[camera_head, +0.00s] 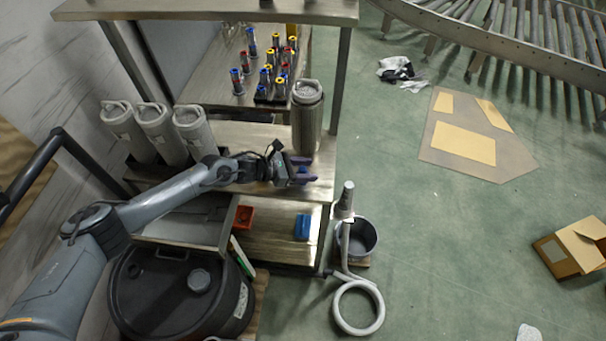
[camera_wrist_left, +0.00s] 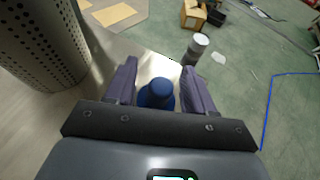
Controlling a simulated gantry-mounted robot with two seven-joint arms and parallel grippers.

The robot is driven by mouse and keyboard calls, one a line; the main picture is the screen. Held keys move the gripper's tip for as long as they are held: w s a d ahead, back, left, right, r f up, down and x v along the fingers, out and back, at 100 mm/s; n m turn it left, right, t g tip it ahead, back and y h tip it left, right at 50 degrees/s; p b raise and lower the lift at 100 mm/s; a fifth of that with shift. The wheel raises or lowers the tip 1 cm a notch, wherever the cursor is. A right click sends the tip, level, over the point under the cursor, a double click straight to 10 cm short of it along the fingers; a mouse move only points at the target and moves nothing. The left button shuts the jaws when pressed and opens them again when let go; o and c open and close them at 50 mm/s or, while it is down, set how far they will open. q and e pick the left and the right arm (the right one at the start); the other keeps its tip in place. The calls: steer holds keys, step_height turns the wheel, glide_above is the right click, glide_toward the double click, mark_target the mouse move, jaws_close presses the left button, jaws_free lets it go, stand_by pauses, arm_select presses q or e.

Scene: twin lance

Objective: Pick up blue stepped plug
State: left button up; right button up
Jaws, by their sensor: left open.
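The blue stepped plug (camera_wrist_left: 157,94) shows in the left wrist view, with a narrower rounded top above a wider body. It stands between the two purple fingers of my left gripper (camera_wrist_left: 160,85), close to the palm bar, which hides its lower part. The fingers are open, with a gap visible on each side of the plug's top. In the head view my left gripper (camera_head: 302,171) is at the right end of the middle shelf, and I cannot clearly make out the plug there. My right gripper is in neither view.
A perforated metal canister (camera_head: 307,118) stands just behind the gripper; it also shows in the left wrist view (camera_wrist_left: 42,42). Grey-white cylinders (camera_head: 155,130) stand at left. A blue bin (camera_head: 302,227) and orange bin (camera_head: 243,217) sit below. Coloured plugs (camera_head: 270,75) stand behind.

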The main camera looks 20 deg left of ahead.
arm_select(q)
steer(key=shift+w+d+f, duration=0.2)
steer(key=shift+d+f, duration=0.05)
steer(key=shift+d, duration=0.1)
steer(key=shift+c, duration=0.4)
jaws_close()
steer(key=shift+r, duration=0.15)
